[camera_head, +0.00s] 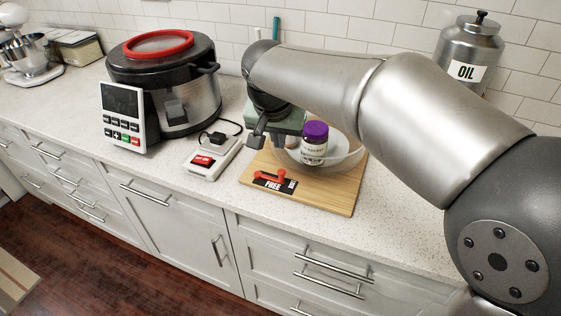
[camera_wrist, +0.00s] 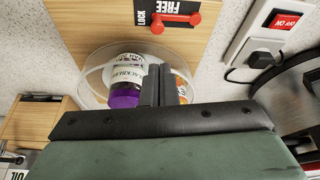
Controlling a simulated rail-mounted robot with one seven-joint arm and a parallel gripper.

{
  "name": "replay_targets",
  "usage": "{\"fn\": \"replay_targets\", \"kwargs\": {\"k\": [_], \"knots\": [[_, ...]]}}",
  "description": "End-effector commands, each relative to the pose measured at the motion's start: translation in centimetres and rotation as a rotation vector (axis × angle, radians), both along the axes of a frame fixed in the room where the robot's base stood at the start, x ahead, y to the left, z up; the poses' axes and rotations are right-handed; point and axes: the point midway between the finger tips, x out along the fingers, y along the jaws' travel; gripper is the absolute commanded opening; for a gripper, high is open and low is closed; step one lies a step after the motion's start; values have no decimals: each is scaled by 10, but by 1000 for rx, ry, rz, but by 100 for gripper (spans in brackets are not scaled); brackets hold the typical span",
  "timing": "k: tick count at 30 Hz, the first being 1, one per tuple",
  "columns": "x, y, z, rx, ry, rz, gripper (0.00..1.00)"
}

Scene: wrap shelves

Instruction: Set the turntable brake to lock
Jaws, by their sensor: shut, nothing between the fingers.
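The turntable brake is a red lever (camera_head: 270,177) on a black label plate at the front of a wooden board (camera_head: 325,200). The lever lies alongside the word FREE; it also shows in the wrist view (camera_wrist: 177,20), where LOCK is at the plate's left end. Behind it a clear round dish (camera_head: 349,160) holds a purple-lidded jar (camera_head: 313,146). My gripper (camera_head: 257,137) is shut and empty, above and behind the lever and left of the jar. In the wrist view its fingers (camera_wrist: 158,83) cover part of the dish, apart from the lever.
A white switch box (camera_head: 213,157) with a red switch and a plugged-in black cable lies left of the board. A large cooker (camera_head: 165,85) stands further left. An oil canister (camera_head: 468,50) stands at the back right. Counter in front of the board is clear.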

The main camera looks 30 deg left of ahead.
Motion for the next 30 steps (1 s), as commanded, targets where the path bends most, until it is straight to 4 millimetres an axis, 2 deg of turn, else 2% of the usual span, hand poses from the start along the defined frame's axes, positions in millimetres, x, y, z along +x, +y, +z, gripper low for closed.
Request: {"fn": "replay_targets", "kwargs": {"k": [11,24,30], "knots": [[2,0,-6,-2,1,-1,0],[26,8,-74,-4,3,0,0],[32,10,-91,-3,1,0,0]]}}
